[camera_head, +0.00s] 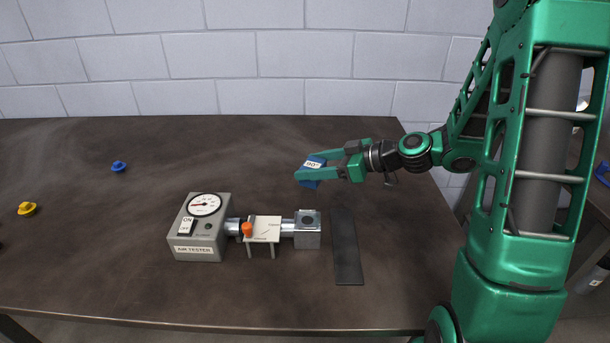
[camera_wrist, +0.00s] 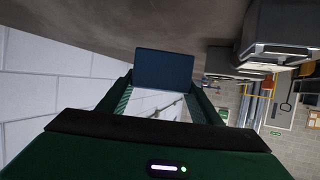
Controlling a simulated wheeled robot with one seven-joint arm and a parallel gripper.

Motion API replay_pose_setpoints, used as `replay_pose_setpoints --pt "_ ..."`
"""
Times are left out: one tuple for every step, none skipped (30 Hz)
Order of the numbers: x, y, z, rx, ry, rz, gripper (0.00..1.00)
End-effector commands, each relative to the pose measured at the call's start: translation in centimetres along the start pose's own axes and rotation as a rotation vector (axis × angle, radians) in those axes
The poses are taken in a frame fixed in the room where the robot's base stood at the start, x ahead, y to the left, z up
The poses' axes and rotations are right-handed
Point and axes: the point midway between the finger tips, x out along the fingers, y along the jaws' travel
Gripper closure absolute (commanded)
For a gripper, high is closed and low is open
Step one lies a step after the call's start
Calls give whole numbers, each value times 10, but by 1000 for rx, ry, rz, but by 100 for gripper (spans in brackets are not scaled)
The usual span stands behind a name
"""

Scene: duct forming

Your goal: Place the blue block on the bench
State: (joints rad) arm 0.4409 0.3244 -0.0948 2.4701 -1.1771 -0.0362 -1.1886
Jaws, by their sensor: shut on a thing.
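The blue block (camera_head: 311,172) has a white label reading "90°" and is held tilted between the fingers of my gripper (camera_head: 325,168), above the dark bench (camera_head: 110,225). In the wrist view the block (camera_wrist: 163,69) shows as a dark blue rectangle between the two green fingertips of my gripper (camera_wrist: 163,85). The gripper is shut on it. The block appears clear of the bench surface, though its exact height is hard to tell.
A grey air tester (camera_head: 199,240) with a gauge connects to a metal fitting (camera_head: 307,235) in front of the gripper. A dark flat strip (camera_head: 346,250) lies right of it. A blue knob (camera_head: 119,167) and a yellow knob (camera_head: 27,208) sit left. The bench's back middle is clear.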

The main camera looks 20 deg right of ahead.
Motion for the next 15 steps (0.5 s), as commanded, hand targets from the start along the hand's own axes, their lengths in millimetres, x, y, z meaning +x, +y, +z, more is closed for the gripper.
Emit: replay_pose_setpoints --pt "8 8 4 0 0 -3 73" --pt "12 12 6 0 0 -4 73" --pt "18 19 8 0 0 -4 73" --pt "21 24 10 0 1 -3 73" --pt "25 28 12 -1 1 -2 73" --pt "30 34 14 -1 1 -2 73" --pt "33 38 16 -1 1 -3 73" --pt "36 41 17 -1 1 -3 73" --pt "39 45 18 -2 1 -3 73" --pt "42 48 20 -2 1 -3 73" --pt "43 50 20 -2 2 -3 73" --pt "45 52 21 -1 2 -2 73" --pt "46 53 21 -1 2 -2 73" --pt "46 54 22 -1 2 -2 73" --pt "47 54 23 -1 2 -1 73"
